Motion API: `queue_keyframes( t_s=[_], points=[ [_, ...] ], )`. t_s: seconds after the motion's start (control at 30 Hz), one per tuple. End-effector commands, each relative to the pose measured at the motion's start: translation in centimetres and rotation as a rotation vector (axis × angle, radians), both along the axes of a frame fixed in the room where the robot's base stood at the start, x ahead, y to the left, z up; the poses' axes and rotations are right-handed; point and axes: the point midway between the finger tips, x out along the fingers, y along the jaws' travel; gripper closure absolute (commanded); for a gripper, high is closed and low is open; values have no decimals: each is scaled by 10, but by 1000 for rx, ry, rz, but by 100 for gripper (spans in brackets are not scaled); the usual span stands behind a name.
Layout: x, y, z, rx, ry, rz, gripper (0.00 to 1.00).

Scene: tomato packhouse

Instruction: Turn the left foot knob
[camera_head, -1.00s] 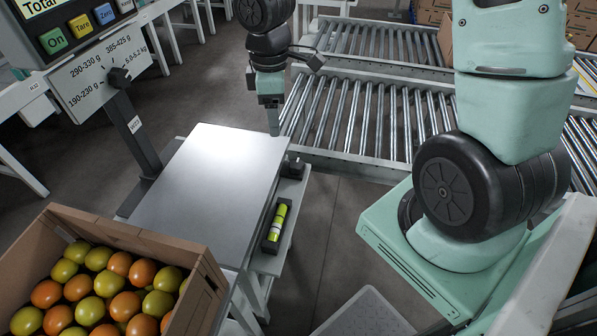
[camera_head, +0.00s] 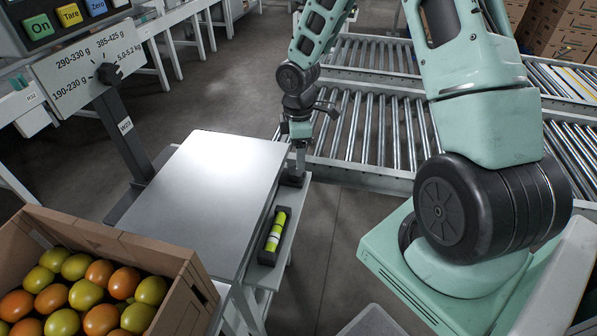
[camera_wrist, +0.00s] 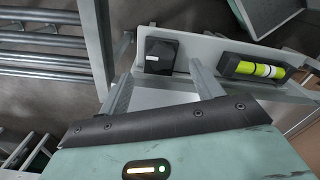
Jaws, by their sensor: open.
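The scale has a flat silver weighing plate (camera_head: 205,185). A small black block that looks like a foot knob (camera_head: 293,178) sits on the pale ledge at the plate's far right corner; it also shows in the wrist view (camera_wrist: 160,56), squarish and dark. My gripper (camera_head: 300,163) points down just above this block in the head view. In the wrist view my gripper (camera_wrist: 160,70) is open, with one finger to each side of the block and nothing held. The block appears just beyond the fingertips; I cannot tell whether they touch it. No other foot knob is clearly visible.
A yellow-green spirit level (camera_head: 275,236) in a black holder lies on the same ledge, close to the right finger in the wrist view (camera_wrist: 255,68). A carton (camera_head: 190,290) of tomatoes stands front left. Roller conveyors (camera_head: 385,125) run behind. A dial sign (camera_head: 85,75) stands left.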

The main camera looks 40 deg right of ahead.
Motion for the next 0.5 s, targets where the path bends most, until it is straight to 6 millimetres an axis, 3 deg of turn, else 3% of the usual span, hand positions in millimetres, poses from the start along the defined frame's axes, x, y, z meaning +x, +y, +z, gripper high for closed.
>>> queue_keyframes(
  t_s=[0.03, 0.2, 0.5],
  points=[
    [-1, 0, -15, 1, 3, 2, 35],
    [-1, 1, -45, 1, 3, 1, 35],
    [0, 0, -69, -1, -1, -1, 35]
  ],
)
